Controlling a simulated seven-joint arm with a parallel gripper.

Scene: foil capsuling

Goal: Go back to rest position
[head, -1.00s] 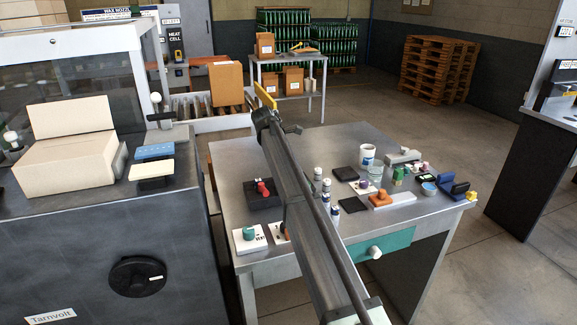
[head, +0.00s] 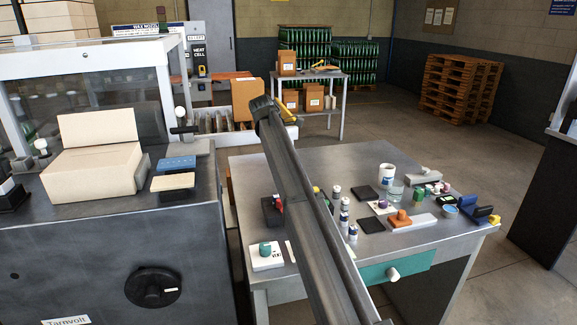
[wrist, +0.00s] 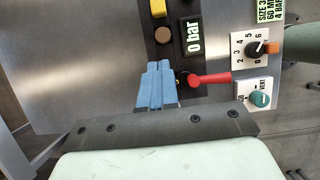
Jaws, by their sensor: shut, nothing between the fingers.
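My gripper (wrist: 157,82) shows in the wrist view with its two blue fingers together and nothing between them. It points at a black panel with a "0 bar" display (wrist: 191,34), and its tips appear close to the panel's edge. A red lever (wrist: 210,79) lies just right of the fingers; whether they touch cannot be told. In the head view my arm crosses the near table (head: 340,160) and hides my gripper. The black unit (head: 269,212) with the red part is partly hidden behind my arm.
A white dial (wrist: 250,48) and a teal knob (wrist: 260,99) sit right of the lever. Bottles, a cup (head: 387,176) and small parts crowd the table's right half. A dark machine with a beige box (head: 95,170) stands left. The table's back is clear.

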